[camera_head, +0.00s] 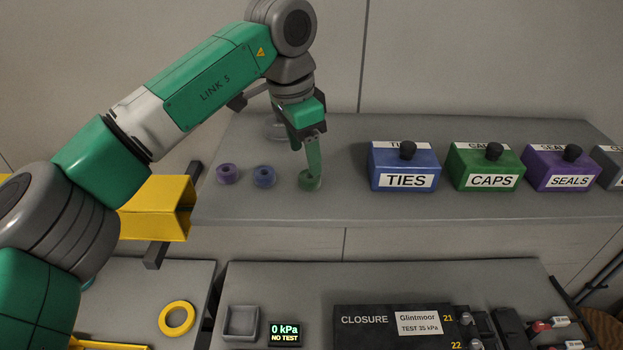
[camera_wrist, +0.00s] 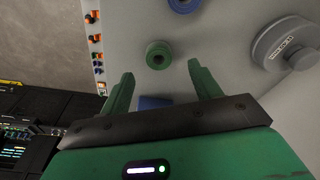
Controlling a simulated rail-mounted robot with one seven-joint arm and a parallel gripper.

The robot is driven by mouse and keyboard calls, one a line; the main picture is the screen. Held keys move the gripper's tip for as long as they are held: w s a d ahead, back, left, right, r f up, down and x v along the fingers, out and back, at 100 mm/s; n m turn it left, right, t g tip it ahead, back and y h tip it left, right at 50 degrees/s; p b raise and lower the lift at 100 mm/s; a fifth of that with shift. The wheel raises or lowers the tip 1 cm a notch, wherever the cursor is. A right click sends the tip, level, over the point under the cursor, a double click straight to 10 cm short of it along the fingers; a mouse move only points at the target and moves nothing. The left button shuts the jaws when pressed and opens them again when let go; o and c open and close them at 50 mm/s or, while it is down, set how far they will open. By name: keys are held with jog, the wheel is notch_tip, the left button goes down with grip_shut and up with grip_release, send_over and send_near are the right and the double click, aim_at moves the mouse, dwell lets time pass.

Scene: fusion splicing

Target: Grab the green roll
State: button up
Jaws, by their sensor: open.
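The green roll (camera_head: 309,181) lies on the grey shelf, third in a row to the right of a purple roll (camera_head: 228,173) and a blue roll (camera_head: 265,176). My gripper (camera_head: 314,165) points down over the green roll, its fingers partly covering it in the head view. In the wrist view, the green roll (camera_wrist: 158,55) sits between the lines of the two open fingers, a little beyond their tips. My gripper (camera_wrist: 160,75) is open with nothing between its fingers. Whether the fingertips touch the roll cannot be told.
The shelf (camera_head: 290,208) holds labelled boxes to the right: TIES (camera_head: 404,167), CAPS (camera_head: 486,167) and SEALS (camera_head: 562,168). A round grey labelled object (camera_wrist: 286,45) stands near the rolls. A yellow ring (camera_head: 177,318) and a closure (camera_head: 380,325) lie on the lower bench.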

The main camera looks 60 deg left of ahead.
aim_at(309, 176)
jog(key=f, duration=0.3)
jog(key=f+p, duration=0.1)
jog(key=f, duration=0.1)
jog(key=shift+w+d, duration=0.1)
jog(key=shift+w, duration=0.3)
jog(key=c, duration=1.1)
